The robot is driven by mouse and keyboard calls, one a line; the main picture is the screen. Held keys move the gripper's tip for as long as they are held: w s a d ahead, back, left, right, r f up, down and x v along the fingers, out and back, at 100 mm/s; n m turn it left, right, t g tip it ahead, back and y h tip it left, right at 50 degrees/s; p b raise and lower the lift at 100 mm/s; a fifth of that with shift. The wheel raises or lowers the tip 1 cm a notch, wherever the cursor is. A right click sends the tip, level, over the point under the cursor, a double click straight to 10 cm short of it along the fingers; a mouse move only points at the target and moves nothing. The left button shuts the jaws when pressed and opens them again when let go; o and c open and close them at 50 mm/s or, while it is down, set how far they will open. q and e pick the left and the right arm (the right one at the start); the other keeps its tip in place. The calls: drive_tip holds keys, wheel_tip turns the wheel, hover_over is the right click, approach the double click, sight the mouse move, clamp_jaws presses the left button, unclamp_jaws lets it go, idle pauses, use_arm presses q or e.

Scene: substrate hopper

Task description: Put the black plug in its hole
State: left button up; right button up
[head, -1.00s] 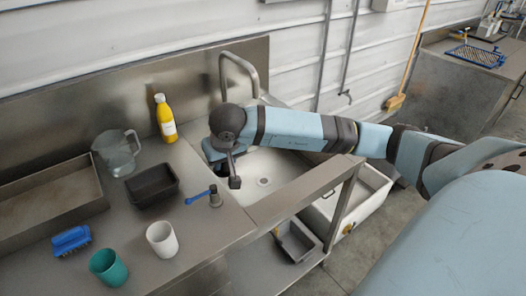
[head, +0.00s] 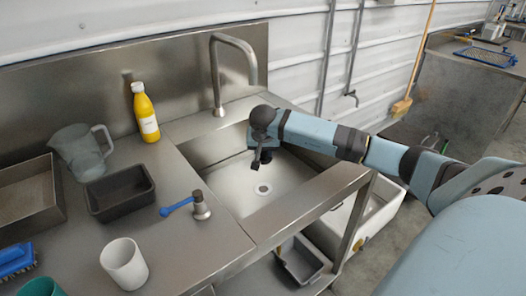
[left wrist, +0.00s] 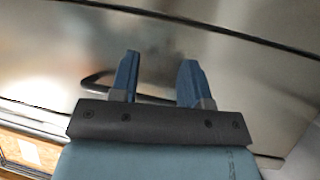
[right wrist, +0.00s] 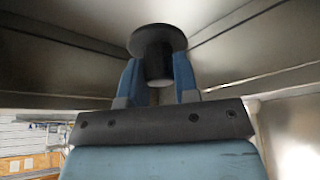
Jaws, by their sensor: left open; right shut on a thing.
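The black plug (right wrist: 158,40) has a wide round flange and a narrower stem, which shows between my right fingers in the right wrist view. My right gripper (right wrist: 159,80) is shut on it. In the head view my right gripper (head: 260,153) hangs over the back part of the sink basin, behind the round drain hole (head: 262,189). The plug is not clearly told apart from the gripper there. My left gripper (left wrist: 156,78) is open and empty in the left wrist view, facing a metal surface. It is not in the head view.
The steel sink (head: 225,180) has a tall faucet (head: 218,75) behind it.

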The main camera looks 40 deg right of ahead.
drive_tip(key=shift+f, duration=0.5)
wheel_tip(320, 180, down, 6)
drive_tip(key=b, duration=0.4)
drive_tip(key=shift+r, duration=0.15)
drive_tip(key=shift+f+b, duration=0.35)
drive_tip(key=shift+f, duration=0.3)
use_arm(q)
drive_tip(key=shift+w+d+f+t+h, duration=0.15)
drive_tip(key=shift+w+d+t+h, duration=0.1)
drive_tip(key=shift+d+t+h, duration=0.2)
drive_tip(key=shift+f+y, duration=0.25)
use_arm(e)
drive_tip(key=shift+f, duration=0.15)
drive_tip(key=shift+f+b, duration=0.75)
drive_tip(key=shift+f, duration=0.25)
use_arm(q)
drive_tip(key=shift+f, duration=0.6)
use_arm(e)
drive_tip(key=shift+f, duration=0.2)
